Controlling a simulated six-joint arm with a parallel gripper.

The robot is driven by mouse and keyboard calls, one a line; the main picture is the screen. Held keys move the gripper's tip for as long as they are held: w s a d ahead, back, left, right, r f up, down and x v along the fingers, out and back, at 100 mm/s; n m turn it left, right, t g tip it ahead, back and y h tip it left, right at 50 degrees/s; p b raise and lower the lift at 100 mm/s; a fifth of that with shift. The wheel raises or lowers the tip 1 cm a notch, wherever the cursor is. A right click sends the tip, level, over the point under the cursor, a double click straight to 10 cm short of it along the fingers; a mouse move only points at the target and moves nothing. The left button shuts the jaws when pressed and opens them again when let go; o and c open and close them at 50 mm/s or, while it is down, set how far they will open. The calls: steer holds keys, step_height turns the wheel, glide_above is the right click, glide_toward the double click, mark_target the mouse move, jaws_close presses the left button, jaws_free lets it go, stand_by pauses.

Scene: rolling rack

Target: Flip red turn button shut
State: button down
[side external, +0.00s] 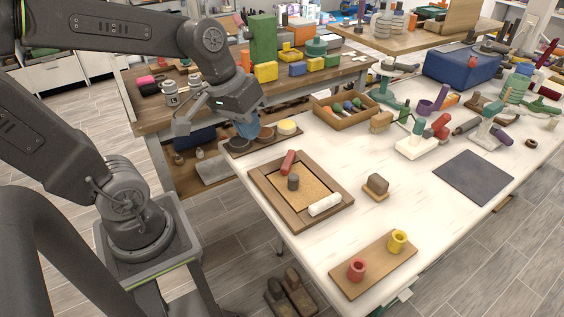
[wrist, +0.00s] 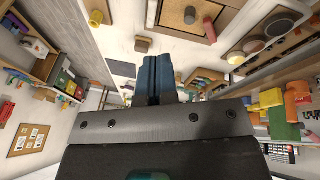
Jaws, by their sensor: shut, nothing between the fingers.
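A wooden frame (side external: 262,187) with a cork panel (side external: 312,188) lies on the white table. The red turn button (side external: 288,162) sits at the frame's far edge, angled to that edge; whether it overlaps the panel is unclear. A white turn button (side external: 325,205) lies along the near edge, and a dark knob (side external: 293,183) stands on the panel. In the wrist view the red button (wrist: 211,32) is at the top, right of the knob (wrist: 190,15). My gripper (side external: 248,129) is shut and empty, left of and apart from the red button. Its blue fingers (wrist: 156,66) show in the wrist view.
A tray with round dark and cream pieces (side external: 287,127) lies close to my gripper. A box of tools (side external: 346,111) stands behind the frame. A wooden block (side external: 376,186) and a board with red and yellow cups (side external: 372,266) lie right of and nearer than the frame.

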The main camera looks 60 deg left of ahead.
mark_target(283, 165)
steer(key=w+a+f+n+t+h, duration=0.1)
steer(key=w+a+f+n+h, duration=0.25)
steer(key=a+f+n, duration=0.75)
steer(key=w+a+f+n+t+h, duration=0.2)
steer(key=w+a+f+n, duration=0.2)
steer(key=a+f+n, duration=0.8)
steer(key=shift+m, duration=0.4)
steer(key=w+d+f, duration=0.1)
steer(key=w, duration=0.1)
steer(key=w+d+f, duration=0.2)
steer(key=shift+d, duration=0.3)
steer(key=shift+w+d+f, duration=0.15)
steer(key=shift+w+d, duration=1)
steer(key=shift+d, duration=0.05)
steer(key=shift+w+d, duration=0.35)
steer(key=shift+w+d, duration=0.25)
steer(key=shift+d, duration=0.2)
steer(key=shift+w+d, duration=0.2)
steer(key=shift+d, duration=0.25)
